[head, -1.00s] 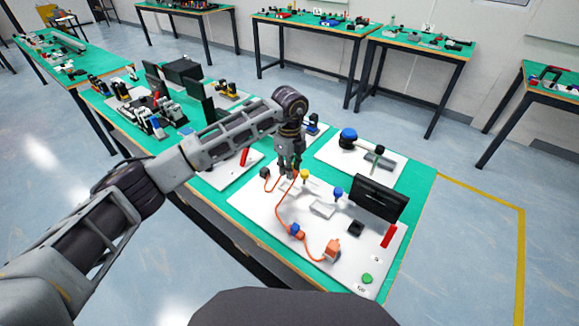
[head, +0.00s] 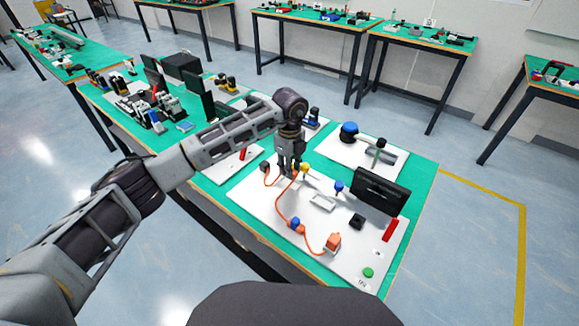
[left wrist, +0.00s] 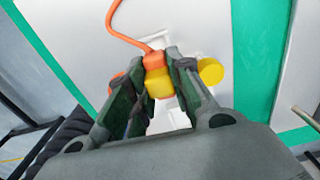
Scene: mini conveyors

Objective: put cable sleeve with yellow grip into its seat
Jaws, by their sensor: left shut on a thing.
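My left gripper (head: 288,171) is low over the white board (head: 250,200), near its far left part. In the left wrist view its fingers (left wrist: 158,75) are shut on the cable sleeve's yellow grip (left wrist: 159,84). The sleeve's orange end (left wrist: 154,60) sticks out beyond the fingers, with the orange cable running from it. A yellow knob (left wrist: 210,71) stands just right of the fingers; it also shows in the head view (head: 305,168). A pale fitting (left wrist: 178,118) lies beneath the fingers, partly hidden. I cannot tell whether the sleeve touches it. My right gripper is out of view.
The orange cable leads past a blue-gripped sleeve (head: 294,223) to an orange block (head: 333,243). A blue knob (head: 339,187), a grey tray (head: 322,202), a black screen (head: 379,190) and a black box (head: 357,221) stand on the board. A small black block (head: 264,166) is left of the gripper.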

